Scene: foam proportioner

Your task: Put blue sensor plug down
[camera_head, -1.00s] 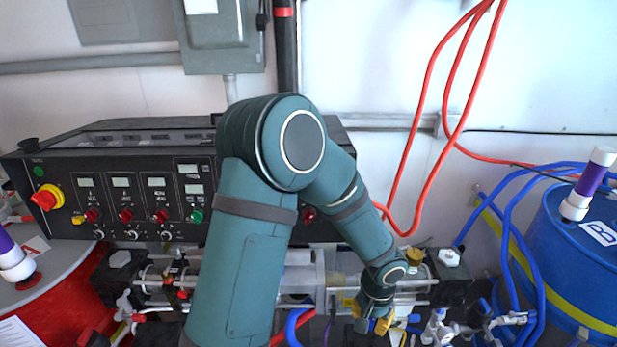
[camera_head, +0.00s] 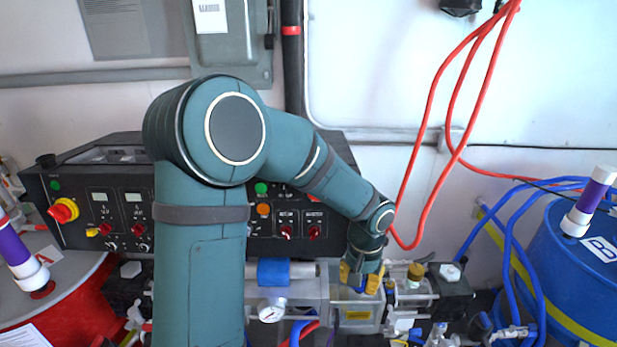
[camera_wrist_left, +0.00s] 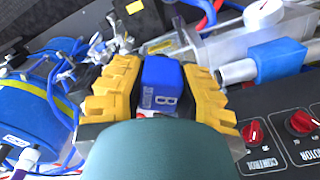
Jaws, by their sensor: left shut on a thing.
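My left gripper (camera_head: 362,280) has yellow fingers and points down over the pump assembly below the control panel. It is shut on the blue sensor plug (camera_wrist_left: 162,84), a blue block with a white letter B. In the left wrist view the gripper (camera_wrist_left: 160,92) has one yellow finger on each side of the plug. In the head view only a sliver of the plug shows between the fingers. A clear-walled box (camera_head: 355,318) with a yellow label lies just below the gripper. I cannot tell whether the plug touches it. My right gripper is not in view.
A black control panel (camera_head: 75,185) with knobs and lights stands behind. A blue sleeve (camera_head: 274,272) and a round gauge (camera_head: 271,311) sit left of the gripper. A blue drum (camera_head: 575,255) stands at right, a red drum (camera_head: 75,300) at left. Red hoses (camera_head: 432,115) hang behind.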

